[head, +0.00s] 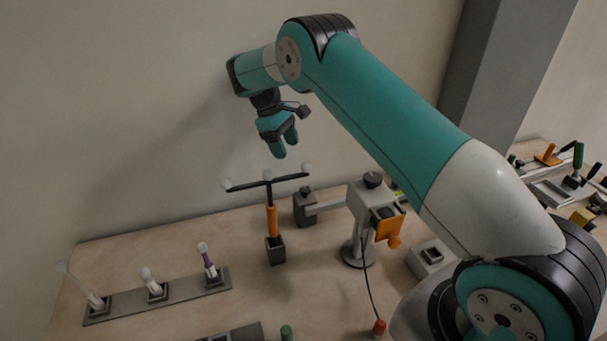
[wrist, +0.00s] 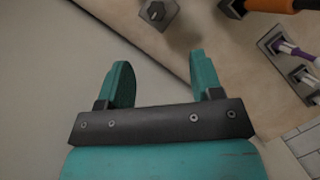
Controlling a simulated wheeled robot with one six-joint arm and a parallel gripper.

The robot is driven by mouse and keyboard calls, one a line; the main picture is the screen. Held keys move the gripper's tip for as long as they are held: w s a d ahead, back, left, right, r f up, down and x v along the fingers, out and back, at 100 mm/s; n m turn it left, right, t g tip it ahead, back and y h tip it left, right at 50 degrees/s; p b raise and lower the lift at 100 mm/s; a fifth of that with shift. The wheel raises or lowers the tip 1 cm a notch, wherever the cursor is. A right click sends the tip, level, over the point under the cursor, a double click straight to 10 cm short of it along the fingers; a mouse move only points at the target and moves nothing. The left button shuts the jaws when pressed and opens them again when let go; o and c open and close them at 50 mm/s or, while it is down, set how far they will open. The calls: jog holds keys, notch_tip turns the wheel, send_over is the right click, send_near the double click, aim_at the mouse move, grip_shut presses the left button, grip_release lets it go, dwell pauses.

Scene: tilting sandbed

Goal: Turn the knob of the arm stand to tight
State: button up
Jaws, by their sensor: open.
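The arm stand (head: 353,254) has a round grey base and a grey head, with an arm reaching left to a dark grey block (head: 305,209). A black round knob (head: 373,179) sits on top of the head. An orange part (head: 387,224) is on its right side; I cannot tell whether that is also a knob. My gripper (head: 284,145) is open and empty, high above the table, left of the stand and apart from it. In the wrist view my gripper (wrist: 160,62) shows two spread teal fingers. A grey block (wrist: 157,12) lies beyond them; the black knob is not seen there.
A T-shaped post with an orange handle (head: 272,220) stands left of the arm stand, below my gripper. A rack (head: 185,295) with several tools lies at the left. A thin cable runs to a red-capped item (head: 379,327). A wall rises behind the table.

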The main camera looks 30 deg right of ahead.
aim_at(305, 189)
jog(key=x, duration=0.7)
jog(key=p+x, duration=0.1)
jog(key=x, duration=0.6)
jog(key=shift+w+d+f, duration=0.1)
jog(key=shift+w+d, duration=0.1)
jog(key=c, duration=0.9)
